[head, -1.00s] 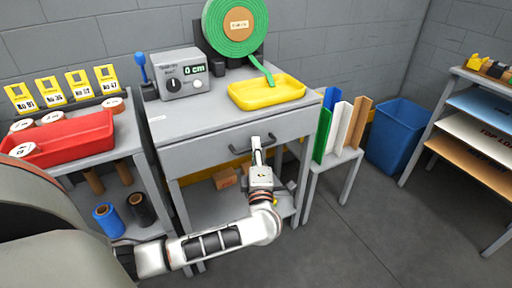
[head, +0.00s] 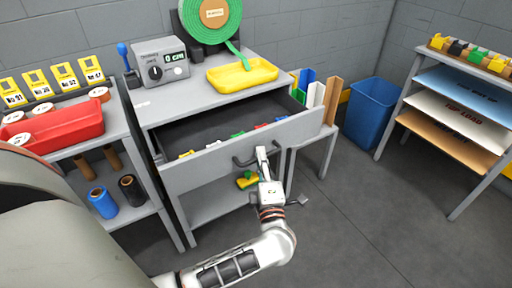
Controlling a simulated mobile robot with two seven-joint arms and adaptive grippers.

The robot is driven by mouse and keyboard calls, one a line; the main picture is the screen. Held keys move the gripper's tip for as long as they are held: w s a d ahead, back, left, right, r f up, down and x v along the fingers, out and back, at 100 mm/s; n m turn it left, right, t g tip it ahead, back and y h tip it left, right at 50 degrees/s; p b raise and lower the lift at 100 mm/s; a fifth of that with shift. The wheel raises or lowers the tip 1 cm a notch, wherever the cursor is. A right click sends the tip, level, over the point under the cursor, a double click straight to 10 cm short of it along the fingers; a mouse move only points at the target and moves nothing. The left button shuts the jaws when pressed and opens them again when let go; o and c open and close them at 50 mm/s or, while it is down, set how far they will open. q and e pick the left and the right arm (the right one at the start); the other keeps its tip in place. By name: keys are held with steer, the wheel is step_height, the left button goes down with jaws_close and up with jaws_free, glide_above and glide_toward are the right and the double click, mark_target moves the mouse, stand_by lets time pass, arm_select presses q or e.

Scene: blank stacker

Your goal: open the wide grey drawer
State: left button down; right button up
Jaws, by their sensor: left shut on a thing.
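The wide grey drawer (head: 200,172) under the worktop is pulled out well, and its dark inside shows. Several small coloured items, yellow, green, red and blue, show along the inside of its front. Its dark handle (head: 241,163) is on the middle of the drawer front. My left gripper (head: 262,152) is at the handle's right part, shut on it. The fingertips partly hide the handle there. My right gripper does not show.
A yellow tray (head: 243,75), a grey control box (head: 161,62) and a green reel (head: 210,18) stand on the worktop. A low stand with coloured profiles (head: 316,94) is close to the drawer's right end. A blue bin (head: 371,113) is beyond. The floor at right is clear.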

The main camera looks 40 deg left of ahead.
arm_select(q)
steer(key=s+d, duration=0.2)
steer(key=d, duration=0.4)
steer(key=shift+s, duration=0.2)
steer(key=c, duration=2.1)
jaws_free()
steer(key=shift+c, duration=0.2)
